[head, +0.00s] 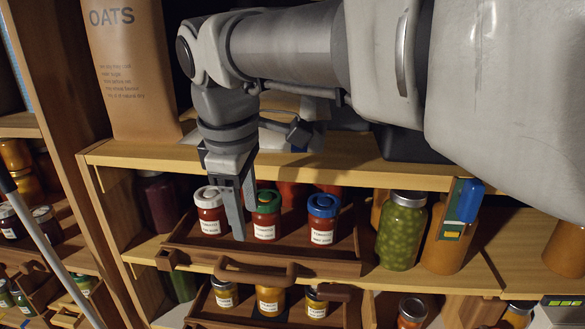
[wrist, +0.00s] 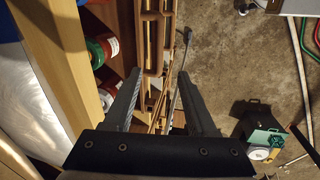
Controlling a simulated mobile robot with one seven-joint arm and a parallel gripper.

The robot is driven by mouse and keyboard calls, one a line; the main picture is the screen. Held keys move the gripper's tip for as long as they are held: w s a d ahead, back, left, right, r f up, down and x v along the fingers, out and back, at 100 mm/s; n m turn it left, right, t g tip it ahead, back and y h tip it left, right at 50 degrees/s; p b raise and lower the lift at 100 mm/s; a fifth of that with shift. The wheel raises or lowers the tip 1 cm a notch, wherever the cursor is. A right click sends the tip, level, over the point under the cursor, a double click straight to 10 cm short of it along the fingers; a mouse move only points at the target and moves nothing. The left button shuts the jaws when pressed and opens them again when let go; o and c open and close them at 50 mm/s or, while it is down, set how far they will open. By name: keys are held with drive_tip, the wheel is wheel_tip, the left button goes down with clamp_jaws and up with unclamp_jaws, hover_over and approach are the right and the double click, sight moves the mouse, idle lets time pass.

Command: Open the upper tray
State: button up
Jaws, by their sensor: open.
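The upper tray (head: 330,266) is dark brown wood with a bar handle (head: 256,273) on its front. It sits on the shelf, and three jars with white, green and blue lids stand in it. My gripper (head: 244,222) points down in front of the white-lidded jar (head: 209,211) and the green-lidded jar (head: 265,215), with its tips just above the tray's front edge. Its jaws are open and empty. In the wrist view my gripper (wrist: 158,76) shows its two fingers apart, with brown tray woodwork (wrist: 150,45) beyond them. Contact with the handle cannot be made out.
A lower tray (head: 200,322) with several jars is below. A jar of green olives (head: 402,231) and an orange jar (head: 450,240) stand to the right on the shelf. An oats bag (head: 130,75) stands at upper left. Bare floor (wrist: 235,65) lies beyond the trays in the wrist view.

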sight(250, 275)
drive_tip(key=shift+n, duration=0.4)
drive_tip(key=x, duration=1.1)
drive_tip(key=a+x, duration=0.1)
drive_tip(key=x, duration=0.5)
drive_tip(key=shift+w+a+b, duration=0.1)
drive_tip(key=shift+b, duration=0.25)
clamp_jaws()
idle(0.3)
